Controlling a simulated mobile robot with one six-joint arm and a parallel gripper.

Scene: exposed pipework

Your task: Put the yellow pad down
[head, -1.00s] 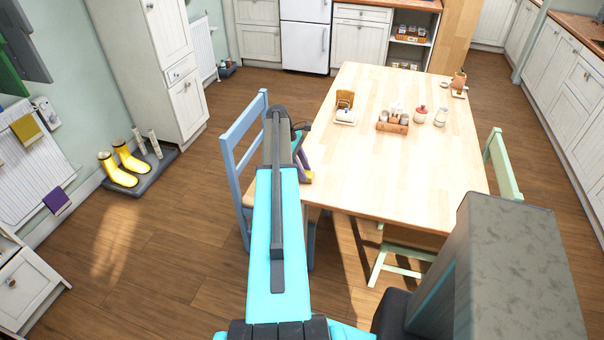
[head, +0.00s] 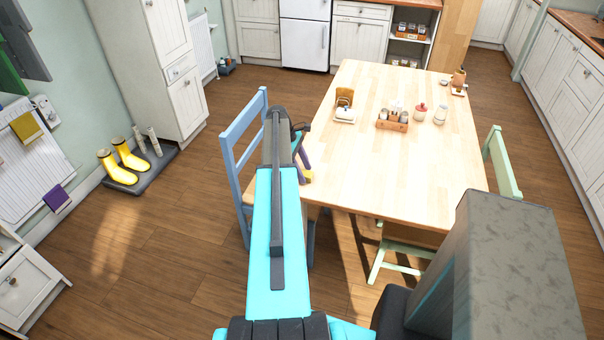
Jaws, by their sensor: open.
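A small yellow patch (head: 307,177), seemingly part of the yellow pad, shows at the near left corner of the table (head: 390,190), just right of my arm. The rest of it is hidden behind my arm, and I cannot tell whether it rests on the tabletop. My gripper (head: 303,160) is open at the table's left edge, mostly hidden by my arm. A purple strip shows there, close to the yellow patch; I cannot tell whether they touch.
A blue chair (head: 240,150) stands left of the table, close to my arm. A green chair (head: 503,170) is at the right. A wooden caddy (head: 392,122) and a napkin holder (head: 345,108) stand farther back. The table's middle is clear. Yellow boots (head: 130,155) stand at the left wall.

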